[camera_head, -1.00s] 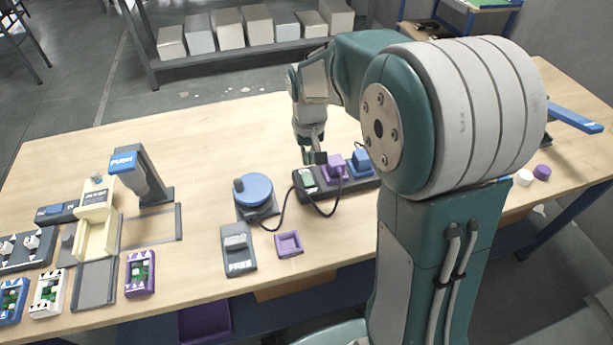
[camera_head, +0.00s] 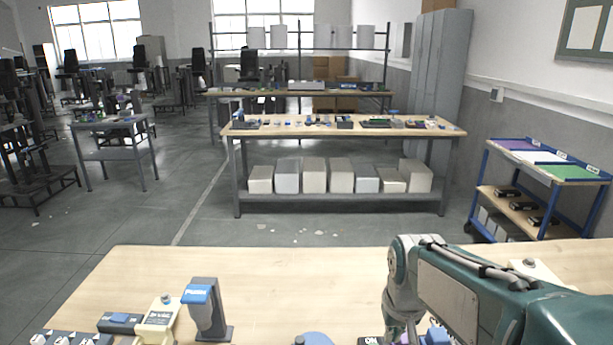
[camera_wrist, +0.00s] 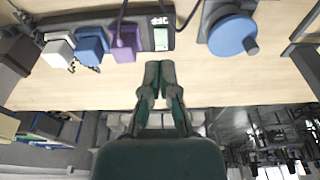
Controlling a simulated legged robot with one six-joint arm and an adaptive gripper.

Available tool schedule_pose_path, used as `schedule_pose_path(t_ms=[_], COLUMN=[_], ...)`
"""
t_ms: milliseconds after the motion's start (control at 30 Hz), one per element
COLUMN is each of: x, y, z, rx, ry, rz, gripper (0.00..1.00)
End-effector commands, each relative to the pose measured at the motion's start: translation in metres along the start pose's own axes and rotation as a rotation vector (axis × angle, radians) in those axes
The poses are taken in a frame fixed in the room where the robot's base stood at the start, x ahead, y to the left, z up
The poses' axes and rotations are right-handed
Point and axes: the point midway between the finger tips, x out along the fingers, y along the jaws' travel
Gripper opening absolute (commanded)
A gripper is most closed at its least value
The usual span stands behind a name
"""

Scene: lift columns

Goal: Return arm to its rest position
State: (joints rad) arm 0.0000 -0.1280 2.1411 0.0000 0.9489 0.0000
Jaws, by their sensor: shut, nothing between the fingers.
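My gripper (camera_wrist: 158,76) is shut and empty in the wrist view, its two dark green fingers side by side. The fingertips show just short of a dark power strip (camera_wrist: 147,38) with a lit green switch (camera_wrist: 161,39); I cannot tell the height gap. Purple (camera_wrist: 124,42), blue (camera_wrist: 91,44) and white (camera_wrist: 58,49) plugs sit along the strip. In the head view my arm (camera_head: 455,290) reaches in at the lower right, over the workbench (camera_head: 290,280). The fingers are below the frame there.
A blue round crank (camera_wrist: 232,36) stands beside the strip. A blue-topped press (camera_head: 205,305) and a cream device (camera_head: 158,322) stand on the bench's left part. The bench's far middle is clear. Beyond the floor are a shelf table (camera_head: 340,196) and a blue-framed cart (camera_head: 547,183).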

Motion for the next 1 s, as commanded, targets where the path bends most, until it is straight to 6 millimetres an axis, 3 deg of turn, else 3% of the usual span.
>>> schedule_pose_path(t_ms=[200,533,700,1000], x=[-0.037,-0.061,-0.062,-0.062], y=[0.0,0.0,0.0,0.0], z=[0.046,0.111,0.125,0.127], rx=[0.0,0.0,0.0,0.0], ry=[0.119,0.276,0.311,0.313], rz=[0.0,0.0,0.0,0.0], gripper=[0.0,0.0,0.0,0.0])
